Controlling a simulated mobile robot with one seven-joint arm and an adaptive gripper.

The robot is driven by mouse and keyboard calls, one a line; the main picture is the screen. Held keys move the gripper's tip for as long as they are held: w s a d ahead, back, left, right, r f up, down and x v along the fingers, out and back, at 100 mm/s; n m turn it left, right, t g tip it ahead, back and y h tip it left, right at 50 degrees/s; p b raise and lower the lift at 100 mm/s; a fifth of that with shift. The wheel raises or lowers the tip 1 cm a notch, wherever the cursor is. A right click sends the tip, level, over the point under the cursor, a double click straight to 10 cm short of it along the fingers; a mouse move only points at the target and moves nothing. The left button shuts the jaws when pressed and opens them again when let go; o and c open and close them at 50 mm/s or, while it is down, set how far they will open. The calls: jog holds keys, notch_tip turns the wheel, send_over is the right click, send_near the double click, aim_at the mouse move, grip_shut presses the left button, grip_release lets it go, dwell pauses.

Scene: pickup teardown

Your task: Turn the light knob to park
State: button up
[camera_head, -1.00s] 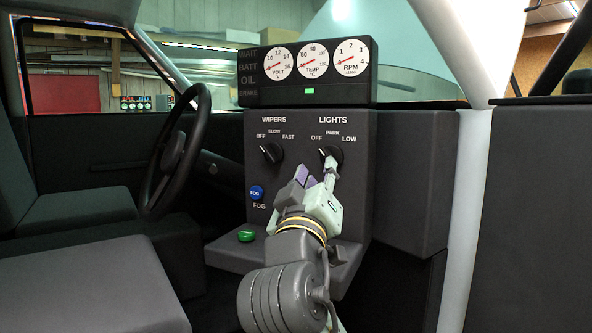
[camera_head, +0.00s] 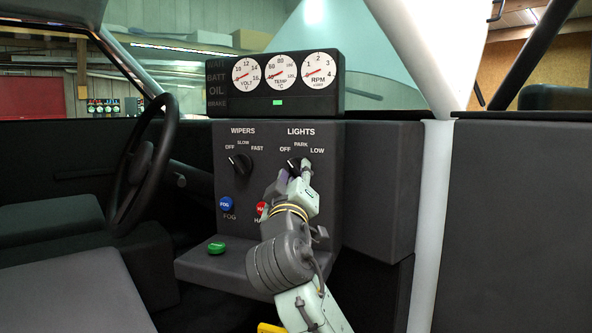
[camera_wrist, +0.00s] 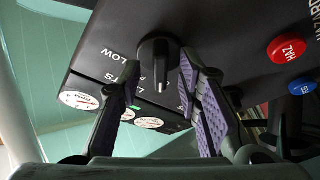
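The lights knob (camera_head: 293,163) is a round black dial under the LIGHTS label on the upright dark panel, with OFF, PARK and LOW around it. My gripper (camera_head: 295,172) is at the knob and partly covers it in the head view. In the wrist view the knob (camera_wrist: 160,62) stands between my two purple-padded fingers (camera_wrist: 160,75), which are apart, with gaps visible on both sides. Its white pointer line points down in that picture, on the side of the labels. The right finger hides part of the lettering, so the exact setting is hard to tell.
The wipers knob (camera_head: 240,162) is left of the lights knob. Below are the blue FOG button (camera_head: 227,204), the red HAZ button (camera_head: 262,209) and a green knob (camera_head: 217,248) on the ledge. The gauge box (camera_head: 275,84) is above; the steering wheel (camera_head: 143,160) is left.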

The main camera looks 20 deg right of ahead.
jog(key=shift+w+d, duration=0.1)
jog(key=shift+w, duration=0.15)
jog(key=shift+c, duration=0.6)
grip_shut()
